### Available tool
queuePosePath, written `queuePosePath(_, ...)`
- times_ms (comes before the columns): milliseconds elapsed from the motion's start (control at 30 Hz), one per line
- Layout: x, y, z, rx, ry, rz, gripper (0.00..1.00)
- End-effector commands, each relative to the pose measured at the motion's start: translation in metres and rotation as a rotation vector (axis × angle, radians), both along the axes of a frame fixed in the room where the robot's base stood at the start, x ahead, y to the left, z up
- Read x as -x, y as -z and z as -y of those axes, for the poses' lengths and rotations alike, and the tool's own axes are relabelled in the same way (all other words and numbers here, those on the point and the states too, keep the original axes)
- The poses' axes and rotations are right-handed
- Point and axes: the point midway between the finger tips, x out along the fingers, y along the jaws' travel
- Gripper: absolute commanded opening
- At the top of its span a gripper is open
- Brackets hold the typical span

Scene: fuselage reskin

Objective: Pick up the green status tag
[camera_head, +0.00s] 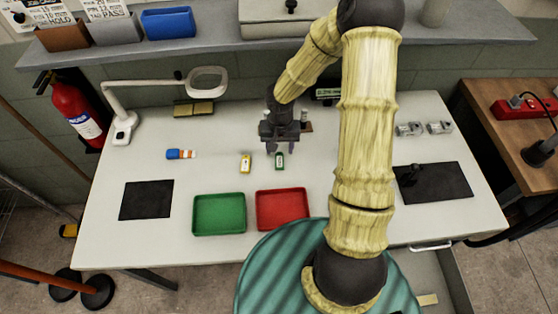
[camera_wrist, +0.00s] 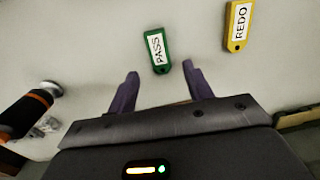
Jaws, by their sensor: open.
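The green status tag (camera_head: 280,161) lies flat on the white table, just in front of my gripper (camera_head: 280,138). In the wrist view the green tag (camera_wrist: 159,50), with a white label reading PASS, lies a little beyond and between the two fingertips of my gripper (camera_wrist: 159,69). My gripper is open and empty, with its fingers apart and not seen touching the tag. A yellow tag (camera_head: 245,163), whose label reads REDO in the wrist view (camera_wrist: 238,25), lies to the left of the green one in the head view.
A green tray (camera_head: 219,229) and a red tray (camera_head: 283,227) stand at the front edge. A blue and orange item (camera_head: 181,154) lies left. Black mats (camera_head: 146,200) flank the work area. A magnifier lamp (camera_head: 122,124) stands at the back left.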

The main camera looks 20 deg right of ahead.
Motion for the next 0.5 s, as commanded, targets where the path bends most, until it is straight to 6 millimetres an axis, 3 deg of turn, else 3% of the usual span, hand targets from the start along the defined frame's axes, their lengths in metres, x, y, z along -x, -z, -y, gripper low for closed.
queuePosePath(233, -0.001, 0.034, 0.0, 0.0, 0.001, -0.002, 0.51)
queuePosePath(500, -0.002, 0.039, 0.0, 0.001, 0.002, 0.001, 0.51)
